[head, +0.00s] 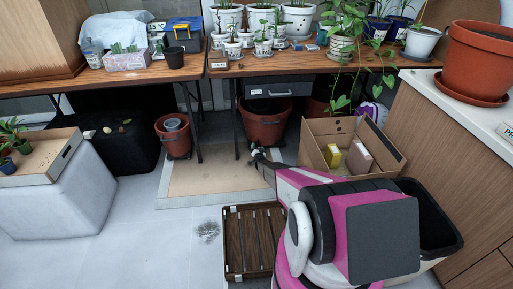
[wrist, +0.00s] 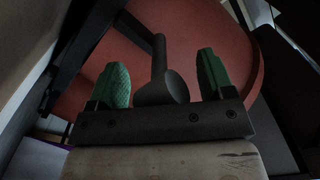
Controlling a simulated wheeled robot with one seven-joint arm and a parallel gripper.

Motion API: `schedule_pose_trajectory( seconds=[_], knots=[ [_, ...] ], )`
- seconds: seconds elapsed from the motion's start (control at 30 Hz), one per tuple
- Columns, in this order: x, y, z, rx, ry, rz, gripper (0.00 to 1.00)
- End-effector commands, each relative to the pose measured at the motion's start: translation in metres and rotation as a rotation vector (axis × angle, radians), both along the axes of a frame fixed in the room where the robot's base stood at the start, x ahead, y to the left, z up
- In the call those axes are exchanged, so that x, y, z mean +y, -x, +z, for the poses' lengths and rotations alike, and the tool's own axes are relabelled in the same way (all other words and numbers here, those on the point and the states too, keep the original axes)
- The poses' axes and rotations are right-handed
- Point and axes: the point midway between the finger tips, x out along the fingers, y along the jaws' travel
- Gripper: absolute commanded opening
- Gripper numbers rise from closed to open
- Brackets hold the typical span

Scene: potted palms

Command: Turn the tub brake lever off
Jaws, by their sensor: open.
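A large terracotta-coloured tub (head: 265,125) stands under the wooden table in the head view. In the wrist view the red tub (wrist: 215,28) fills the upper middle. A dark grey lever (wrist: 158,62) with a rounded, wider near end stands in front of it, between my two green fingertips. My gripper (wrist: 162,68) is open, with a visible gap on each side of the lever. In the head view my gripper (head: 257,152) is small and dark, just in front of the tub's lower part. I cannot make out the lever there.
A smaller red pot (head: 173,138) stands left of a dark table leg (head: 190,125). An open cardboard box (head: 325,178) is close on the right. A slatted wooden crate (head: 240,262) lies on the floor in front. The tabletop (head: 225,66) overhangs the tub.

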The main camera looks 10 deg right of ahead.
Motion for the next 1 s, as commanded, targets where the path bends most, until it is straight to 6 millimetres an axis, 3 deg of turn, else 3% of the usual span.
schedule_pose_trajectory(
  seconds=[0.23,0.43,0.77,1.0],
  knots=[
    [0.0,0.0,0.0,0.0,0.0,0.0,0.71],
    [0.0,0.0,0.0,0.0,0.0,0.0,0.07],
    [0.0,0.0,0.005,0.042,-0.001,-0.001,0.07],
    [0.0,-0.001,0.016,0.184,-0.001,-0.001,0.07]
  ],
)
